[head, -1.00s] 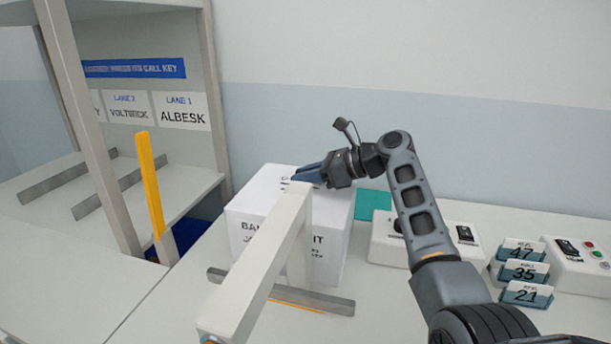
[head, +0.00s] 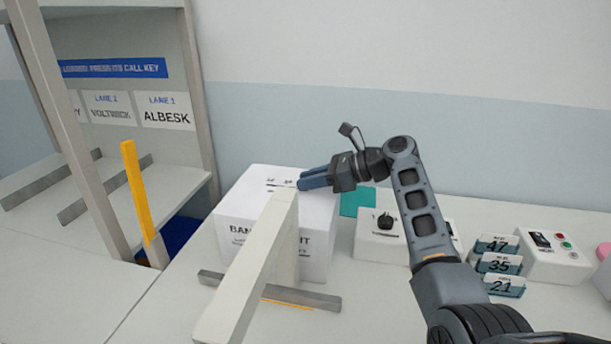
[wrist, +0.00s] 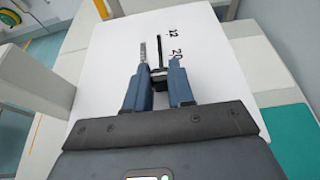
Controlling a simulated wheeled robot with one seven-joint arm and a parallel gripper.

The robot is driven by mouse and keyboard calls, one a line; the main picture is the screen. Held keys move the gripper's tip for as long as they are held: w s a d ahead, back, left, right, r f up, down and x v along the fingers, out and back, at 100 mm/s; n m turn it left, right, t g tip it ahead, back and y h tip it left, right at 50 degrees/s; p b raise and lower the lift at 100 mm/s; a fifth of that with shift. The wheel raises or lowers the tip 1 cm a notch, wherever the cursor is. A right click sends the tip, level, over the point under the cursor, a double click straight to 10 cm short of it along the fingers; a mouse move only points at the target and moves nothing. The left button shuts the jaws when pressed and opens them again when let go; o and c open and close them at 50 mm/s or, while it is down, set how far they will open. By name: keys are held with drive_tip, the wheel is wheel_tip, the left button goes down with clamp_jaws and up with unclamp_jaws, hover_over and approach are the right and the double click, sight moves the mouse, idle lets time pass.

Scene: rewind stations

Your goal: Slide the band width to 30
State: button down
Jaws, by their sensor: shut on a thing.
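A white box (head: 233,215) with "BAND" and more dark lettering on its front, partly hidden, stands on the bench. My gripper (head: 304,182) is over the right part of its top. In the wrist view the top of this box (wrist: 105,75) shows a dark slot (wrist: 160,48) with the marks "12" and "20" beside it. My gripper (wrist: 159,82) is shut on a small dark slider knob (wrist: 157,75) between its fingers. The knob is past the "20" mark, on the side away from "12". Marks closer to the gripper are hidden by it.
A pale post and beam (head: 245,275) stands in front of the box. A second white box with a black knob (head: 386,221) is to the right, with number cards (head: 500,265) beyond it. A yellow upright (head: 138,190) stands left. A teal patch (head: 356,202) lies behind.

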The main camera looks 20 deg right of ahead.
drive_tip(key=c, duration=1)
unclamp_jaws()
drive_tip(key=shift+s+d, duration=0.1)
drive_tip(key=shift+d, duration=0.1)
drive_tip(key=shift+o, duration=0.2)
drive_tip(key=v, duration=0.7)
drive_tip(key=shift+s+d, duration=0.25)
drive_tip(key=shift+d, duration=0.05)
drive_tip(key=shift+r, duration=0.15)
